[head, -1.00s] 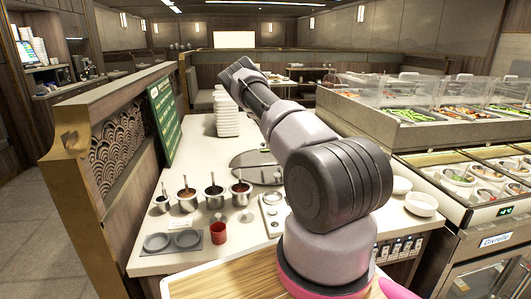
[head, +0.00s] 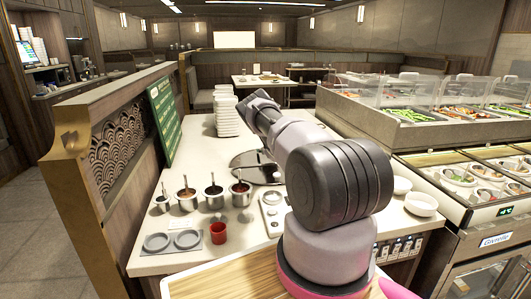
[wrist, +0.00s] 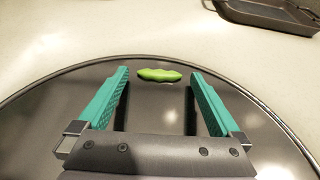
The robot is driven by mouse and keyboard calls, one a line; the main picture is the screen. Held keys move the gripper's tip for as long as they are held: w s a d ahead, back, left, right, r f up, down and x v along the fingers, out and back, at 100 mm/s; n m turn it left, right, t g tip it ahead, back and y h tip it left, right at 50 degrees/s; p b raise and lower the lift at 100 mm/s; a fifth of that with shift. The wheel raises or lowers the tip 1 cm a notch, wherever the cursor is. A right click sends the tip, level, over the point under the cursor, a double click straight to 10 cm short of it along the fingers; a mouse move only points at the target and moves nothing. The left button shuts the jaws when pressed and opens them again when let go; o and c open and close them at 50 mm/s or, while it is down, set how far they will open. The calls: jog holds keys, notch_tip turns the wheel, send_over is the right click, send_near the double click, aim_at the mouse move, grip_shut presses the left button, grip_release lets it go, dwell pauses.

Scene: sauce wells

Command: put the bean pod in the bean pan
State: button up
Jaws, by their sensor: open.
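The bean pod (wrist: 159,75) is a small, bright green, lumpy pod in the wrist view. It lies on a dark round plate (wrist: 160,112), which also shows in the head view (head: 248,172). My gripper (wrist: 158,76) has two teal fingers, open and spread to either side of the pod's line. The pod is level with the fingertips, with a gap on each side. A dark, shallow, rectangular pan (wrist: 262,14) lies at the wrist view's top right; whether it is the bean pan I cannot tell. In the head view my arm hides the gripper and pod.
Several metal sauce pots (head: 187,199), a red cup (head: 218,232) and a grey tray with two round dishes (head: 172,242) stand left on the counter (head: 200,160). A white plate stack (head: 228,117) stands behind. White bowls (head: 420,204) and the food bar (head: 470,165) are right.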

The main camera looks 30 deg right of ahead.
jog(key=shift+w+d+f, duration=0.15)
jog(key=shift+w, duration=0.35)
jog(key=c, duration=1.3)
notch_tip(320, 180, up, 10)
jog(key=s+a+r+n+y, duration=0.1)
jog(key=s+a, duration=0.4)
jog(key=a, duration=0.3)
jog(key=s+a+r+y, duration=0.1)
jog(key=s+a+r, duration=0.1)
jog(key=s+a, duration=0.35)
jog(key=s+a+r+n+y, duration=0.1)
jog(key=s+a, duration=0.2)
jog(key=a, duration=0.6)
jog(key=shift+n+t+y, duration=0.3)
jog(key=shift+n+y, duration=0.1)
jog(key=shift+n, duration=0.2)
jog(key=s+a+r, duration=0.1)
jog(key=s+a, duration=0.2)
jog(key=s, duration=0.3)
jog(key=s+a+r, duration=0.2)
jog(key=s+a, duration=0.1)
jog(key=s, duration=0.3)
jog(key=s+a+r, duration=0.2)
jog(key=s+a, duration=0.1)
jog(key=s, duration=0.3)
jog(key=shift+s+a+r, duration=0.15)
jog(key=shift+s+a, duration=0.1)
jog(key=shift+s, duration=0.05)
